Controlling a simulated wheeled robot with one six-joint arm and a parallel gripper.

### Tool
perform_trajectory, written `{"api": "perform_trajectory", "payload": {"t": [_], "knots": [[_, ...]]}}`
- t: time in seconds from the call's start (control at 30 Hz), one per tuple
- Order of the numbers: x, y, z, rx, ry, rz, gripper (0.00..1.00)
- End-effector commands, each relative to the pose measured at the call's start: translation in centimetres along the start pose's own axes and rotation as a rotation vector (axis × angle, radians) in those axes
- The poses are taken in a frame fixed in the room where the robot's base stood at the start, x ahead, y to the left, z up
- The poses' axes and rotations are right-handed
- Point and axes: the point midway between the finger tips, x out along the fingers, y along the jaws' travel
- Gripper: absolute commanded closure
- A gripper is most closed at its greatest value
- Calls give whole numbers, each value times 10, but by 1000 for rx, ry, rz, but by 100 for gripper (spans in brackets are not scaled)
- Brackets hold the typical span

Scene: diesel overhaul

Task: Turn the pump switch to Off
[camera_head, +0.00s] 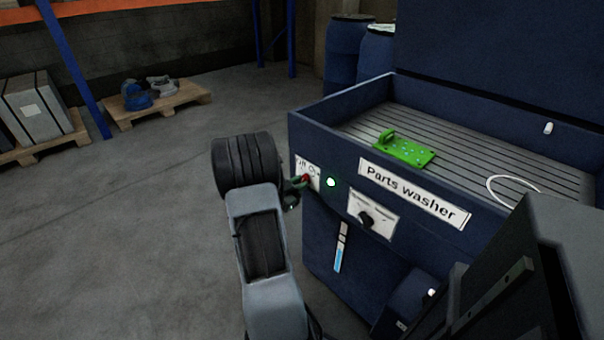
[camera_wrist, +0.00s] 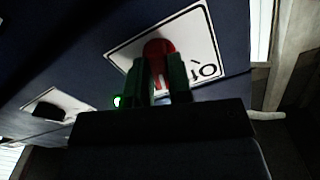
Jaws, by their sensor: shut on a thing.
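The red pump switch (camera_head: 307,177) sits on a white plate marked Off and On at the left end of the parts washer's front. In the wrist view the red switch (camera_wrist: 158,46) shows between the two green fingers of my gripper (camera_wrist: 160,72), which is shut on it. In the head view my gripper (camera_head: 298,183) reaches the plate from the left. My fingers hide part of the switch, so its exact setting is hard to tell. A green lamp (camera_head: 331,182) glows right of the plate and also shows in the wrist view (camera_wrist: 118,101).
The blue parts washer (camera_head: 300,135) stands open, with a green part (camera_head: 404,149) on its slatted top. A black knob (camera_head: 366,219) on a second white plate is lower right of the lamp. Open floor (camera_head: 130,220) lies to the left.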

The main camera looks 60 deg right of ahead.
Motion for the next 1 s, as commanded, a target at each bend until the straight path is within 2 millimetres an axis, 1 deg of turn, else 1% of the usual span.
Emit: {"api": "perform_trajectory", "payload": {"t": [0.03,0.3,0.4,0.5,0.67,0.9,0.93,1.0], "knots": [[0,-2,-8,-104,-6,3,89],[0,-3,-6,-670,-7,2,89],[0,-3,-4,-852,-6,1,89],[0,-3,-2,-992,-6,1,89],[0,-3,2,-1105,-4,1,89],[0,-3,3,-1120,-3,1,89],[0,-3,3,-1119,-3,1,80],[0,-3,3,-1118,-3,1,73]]}}
